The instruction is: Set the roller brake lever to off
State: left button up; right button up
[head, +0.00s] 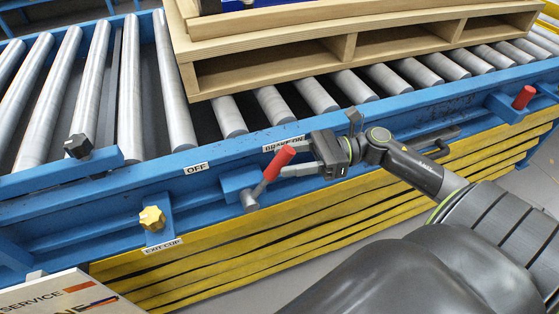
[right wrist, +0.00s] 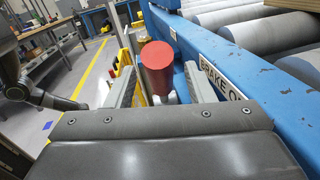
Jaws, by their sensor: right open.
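The roller brake lever (head: 277,164) has a red grip on a metal shaft, pivoted on a blue bracket on the conveyor's side rail. It tilts to the right, towards the "BRAKE ON" label (head: 284,144); the "OFF" label (head: 195,168) is to its left. My right gripper (head: 296,170) is open at the lever's right side. In the right wrist view the lever's red grip (right wrist: 157,66) stands between the two open fingers, with gaps seen on both sides. Contact cannot be told. My left gripper is not in view.
A wooden pallet (head: 270,42) rests on the rollers behind the lever. A yellow knob (head: 152,218) by the "EXIT CUP" label and a black knob (head: 78,146) are to the left. Another red-gripped lever (head: 524,97) is at far right. Yellow slats (head: 230,250) run below the rail.

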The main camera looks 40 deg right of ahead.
jog(key=shift+x, duration=1.3)
grip_shut()
